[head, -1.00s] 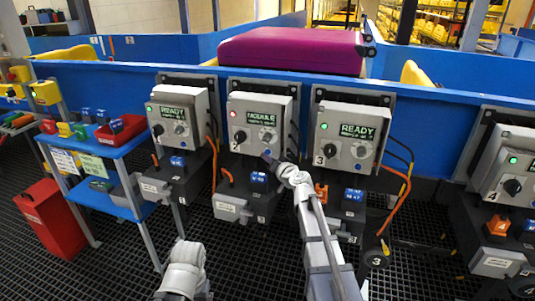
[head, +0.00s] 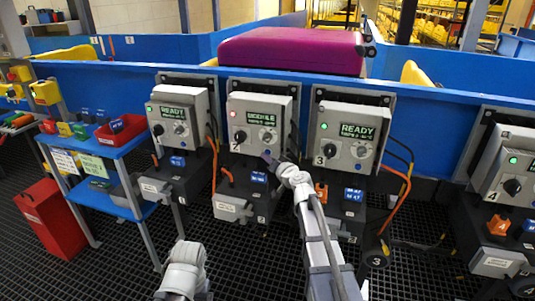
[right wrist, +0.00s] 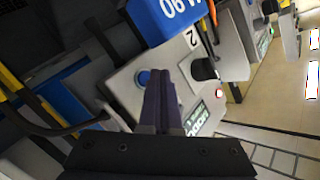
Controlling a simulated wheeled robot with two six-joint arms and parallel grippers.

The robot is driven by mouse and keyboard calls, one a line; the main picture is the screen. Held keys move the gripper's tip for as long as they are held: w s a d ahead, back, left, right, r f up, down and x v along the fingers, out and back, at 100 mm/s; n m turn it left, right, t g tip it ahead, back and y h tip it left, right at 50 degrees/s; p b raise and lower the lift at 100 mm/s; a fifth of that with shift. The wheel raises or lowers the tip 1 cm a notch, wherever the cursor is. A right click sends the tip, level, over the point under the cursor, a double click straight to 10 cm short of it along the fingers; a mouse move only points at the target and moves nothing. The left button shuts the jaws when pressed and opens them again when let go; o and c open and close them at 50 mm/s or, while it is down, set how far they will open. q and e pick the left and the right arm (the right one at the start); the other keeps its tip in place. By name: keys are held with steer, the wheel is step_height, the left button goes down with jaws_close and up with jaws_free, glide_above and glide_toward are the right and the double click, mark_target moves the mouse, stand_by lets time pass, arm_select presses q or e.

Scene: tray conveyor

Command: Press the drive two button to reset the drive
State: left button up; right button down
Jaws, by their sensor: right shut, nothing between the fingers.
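The drive two box (head: 251,146) is a grey control box in the middle of the head view, with a lit display (head: 262,119), a red light (head: 233,113) and a black knob (head: 239,137). My right gripper (head: 268,158) is at the lower right of its face. In the right wrist view, the shut, empty fingers (right wrist: 161,76) point at the box and a round blue button (right wrist: 143,77) shows just left of their tips. I cannot tell whether they touch it. The button is not clear in the head view. My left gripper is out of view; only part of that arm shows.
Drive one (head: 168,145) stands left of drive two, drive three (head: 340,166) right, drive four (head: 520,180) far right. A blue block (head: 258,177) sits below drive two. Orange cables hang between boxes. A purple case (head: 290,50) lies behind. Dark grating floor is clear in front.

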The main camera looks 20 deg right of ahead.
mark_target(262, 175)
steer(key=shift+w+d, duration=0.1)
steer(key=shift+w, duration=0.05)
steer(key=shift+w+d, duration=0.15)
steer(key=shift+w, duration=0.05)
steer(key=shift+w+d, duration=0.2)
steer(key=shift+w, duration=0.15)
stand_by(0.7)
steer(key=shift+s, duration=0.1)
stand_by(0.3)
steer(key=shift+s+a, duration=0.45)
steer(key=shift+s, duration=0.15)
steer(key=shift+s+a, duration=0.7)
steer(key=shift+s, duration=0.35)
steer(key=shift+s+a, duration=0.7)
steer(key=shift+s, duration=0.3)
steer(key=shift+a, duration=0.1)
